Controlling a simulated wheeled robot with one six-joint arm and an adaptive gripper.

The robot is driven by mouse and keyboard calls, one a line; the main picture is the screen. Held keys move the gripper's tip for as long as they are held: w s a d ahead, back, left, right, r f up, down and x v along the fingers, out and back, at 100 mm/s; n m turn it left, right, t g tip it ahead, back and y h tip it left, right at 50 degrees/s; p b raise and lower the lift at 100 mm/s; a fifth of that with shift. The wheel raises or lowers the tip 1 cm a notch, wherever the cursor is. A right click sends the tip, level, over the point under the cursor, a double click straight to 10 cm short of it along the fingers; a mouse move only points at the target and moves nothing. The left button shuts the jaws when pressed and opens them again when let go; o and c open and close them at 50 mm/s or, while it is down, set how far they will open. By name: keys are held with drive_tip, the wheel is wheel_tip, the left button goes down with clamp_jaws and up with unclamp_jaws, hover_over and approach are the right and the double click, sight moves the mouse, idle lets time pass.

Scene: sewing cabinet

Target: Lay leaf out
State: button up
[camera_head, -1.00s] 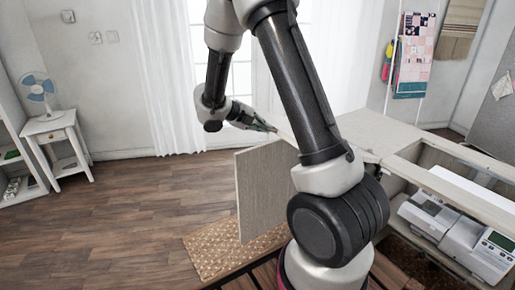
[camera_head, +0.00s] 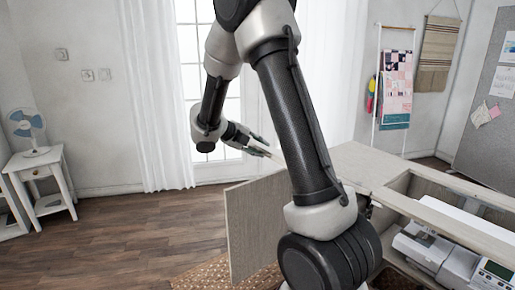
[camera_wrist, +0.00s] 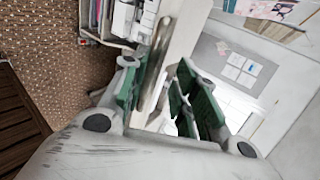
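The sewing cabinet (camera_head: 365,165) has a pale top at the right in the head view. The leaf (camera_wrist: 178,48) shows in the wrist view as a pale board running up and to the right, with a narrow brownish strip along it. My gripper (camera_head: 267,150) is at the cabinet's left end in the head view, beside a thin pale edge. In the wrist view its green-padded fingers (camera_wrist: 158,92) are partly drawn together, one on each side of the leaf, and look closed on it. Much of the leaf is hidden behind my arm in the head view.
A pale upright panel (camera_head: 250,225) stands below the cabinet's left end. The sewing machine (camera_head: 430,248) sits in the open cabinet at right. A side table (camera_head: 38,165) with a fan stands far left. The wooden floor (camera_head: 120,235) between is clear.

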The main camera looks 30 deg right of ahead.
drive_tip(key=v, duration=1.2)
idle(0.4)
